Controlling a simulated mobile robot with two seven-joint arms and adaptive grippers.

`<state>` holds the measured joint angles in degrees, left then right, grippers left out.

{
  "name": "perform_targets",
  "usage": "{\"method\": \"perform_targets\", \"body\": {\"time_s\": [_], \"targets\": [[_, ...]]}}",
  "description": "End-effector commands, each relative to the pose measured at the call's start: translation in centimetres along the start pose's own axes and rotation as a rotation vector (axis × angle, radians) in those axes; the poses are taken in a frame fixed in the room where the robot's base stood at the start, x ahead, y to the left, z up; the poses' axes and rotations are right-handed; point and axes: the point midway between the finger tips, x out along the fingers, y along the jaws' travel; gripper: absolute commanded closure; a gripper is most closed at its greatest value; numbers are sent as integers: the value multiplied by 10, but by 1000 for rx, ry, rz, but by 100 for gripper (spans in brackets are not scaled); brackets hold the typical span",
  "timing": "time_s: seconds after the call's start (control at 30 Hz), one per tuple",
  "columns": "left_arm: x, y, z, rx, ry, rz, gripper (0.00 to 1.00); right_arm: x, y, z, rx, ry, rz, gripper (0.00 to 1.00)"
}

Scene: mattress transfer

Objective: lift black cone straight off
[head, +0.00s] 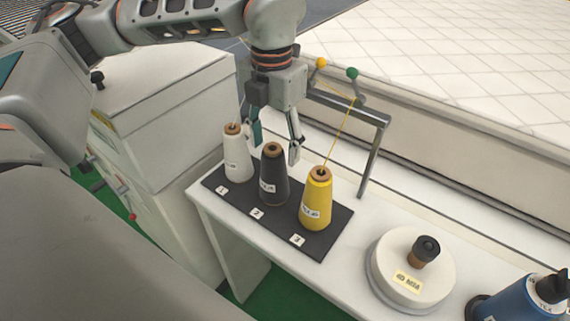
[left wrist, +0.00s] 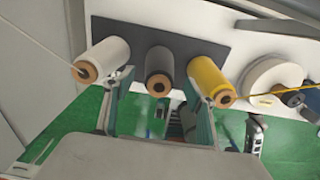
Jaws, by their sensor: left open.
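The black cone (head: 273,177) stands upright in the middle of a row on a dark mat (head: 327,240), at label 2. It also shows in the left wrist view (left wrist: 159,66), with its brown tip toward the camera. My left gripper (head: 275,143) is open, with its fingers apart on either side of the cone's upper part. In the left wrist view my left gripper (left wrist: 160,92) has one finger between the white and black cones and the other beside the yellow cone. Contact with the black cone cannot be told. A small grey part at the lower right there may be my right gripper.
The white cone (head: 238,160) and yellow cone (head: 316,203) stand close on either side. A yellow thread runs from the yellow cone up to a metal stand (head: 375,150). A round white base (head: 410,275) and a blue object (head: 525,300) are at the right.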

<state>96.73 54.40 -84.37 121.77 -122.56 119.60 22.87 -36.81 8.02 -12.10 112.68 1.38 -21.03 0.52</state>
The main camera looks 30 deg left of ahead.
Motion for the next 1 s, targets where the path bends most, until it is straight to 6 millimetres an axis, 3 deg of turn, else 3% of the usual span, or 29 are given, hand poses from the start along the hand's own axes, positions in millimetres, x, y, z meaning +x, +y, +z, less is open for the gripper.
{"method": "perform_targets", "body": {"time_s": [0.23,0.57,0.87,0.9,1.0], "targets": [[26,0,-1,1,2,0,44,-2,-5,14,2,-23,-7,60],[69,0,-4,0,4,0,44,-2,-3,8,1,-15,-5,60],[75,0,-3,0,0,0,44,-2,-2,2,1,-5,-3,60],[74,0,-3,0,0,0,47,-2,-2,2,1,-5,-3,60],[74,0,-3,0,0,0,73,-2,-2,2,1,-5,-3,60]]}}
